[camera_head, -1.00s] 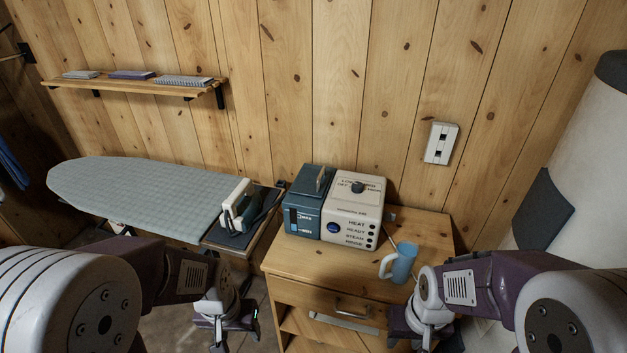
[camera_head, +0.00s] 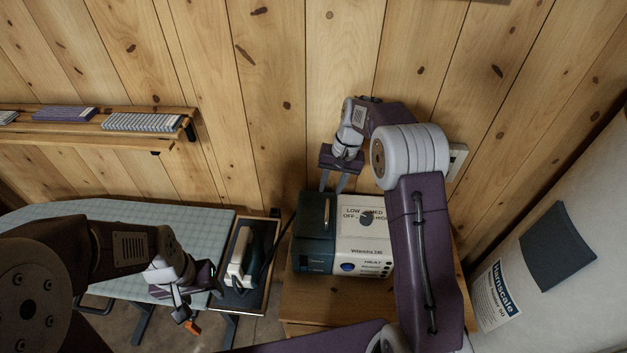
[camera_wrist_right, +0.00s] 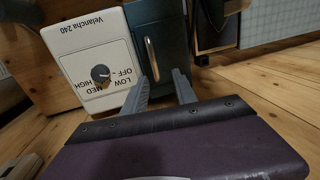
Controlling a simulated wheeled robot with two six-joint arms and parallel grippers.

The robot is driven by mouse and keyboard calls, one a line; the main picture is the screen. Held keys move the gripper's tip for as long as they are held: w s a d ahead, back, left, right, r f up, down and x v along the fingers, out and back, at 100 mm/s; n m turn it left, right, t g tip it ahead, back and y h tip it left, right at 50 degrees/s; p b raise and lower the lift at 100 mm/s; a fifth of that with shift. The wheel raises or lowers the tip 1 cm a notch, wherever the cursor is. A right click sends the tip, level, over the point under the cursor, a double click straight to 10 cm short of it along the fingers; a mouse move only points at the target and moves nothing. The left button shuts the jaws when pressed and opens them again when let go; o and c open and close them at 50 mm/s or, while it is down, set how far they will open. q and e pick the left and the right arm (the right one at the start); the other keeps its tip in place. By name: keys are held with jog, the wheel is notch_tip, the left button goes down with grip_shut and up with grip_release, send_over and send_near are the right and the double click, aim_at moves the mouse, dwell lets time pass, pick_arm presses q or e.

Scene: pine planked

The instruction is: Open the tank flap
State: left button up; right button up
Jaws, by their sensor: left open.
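The steam station stands on the wooden cabinet, with a dark blue tank (camera_head: 314,243) at left and a cream control part (camera_head: 363,237) at right. The tank's top flap (camera_wrist_right: 170,43) carries an upright metal handle (camera_wrist_right: 152,60). My right gripper (camera_head: 332,188) is just above the tank, fingers pointing down. In the right wrist view its open fingers (camera_wrist_right: 161,75) are apart, with the handle's lower end appearing between their tips, nearer one finger. I cannot tell whether they touch it. The flap looks closed. My left gripper (camera_head: 188,302) is open and empty, low in front of the ironing board.
An iron (camera_head: 241,253) rests on its stand at the end of the ironing board (camera_head: 205,228), left of the station. A plank wall stands close behind. A shelf (camera_head: 170,131) hangs at left, and a white tank (camera_head: 555,240) stands at right.

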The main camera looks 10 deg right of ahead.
jog(key=s+d+r, duration=0.1)
jog(key=s+d, duration=0.1)
jog(key=s, duration=0.1)
jog(key=p, duration=0.1)
send_over(327, 210)
jog(key=f, duration=0.5)
jog(key=shift+d+f, duration=0.3)
jog(key=shift+f, duration=0.1)
notch_tip(327, 210, down, 2)
jog(key=shift+f+p, duration=0.15)
jog(key=shift+p, duration=0.35)
jog(key=shift+s+d+f, duration=0.1)
jog(key=shift+s+f, duration=0.25)
jog(key=shift+w, duration=0.2)
jog(key=shift+w+a+f, duration=0.1)
jog(key=shift+a, duration=0.1)
jog(key=c, duration=0.4)
pick_arm(q)
jog(key=r, duration=0.1)
jog(key=s+r, duration=0.1)
jog(key=d+r, duration=0.1)
jog(key=shift+s+r, duration=0.1)
jog(key=shift+s, duration=0.2)
pick_arm(e)
grip_shut()
pick_arm(q)
jog(key=shift+a, duration=0.15)
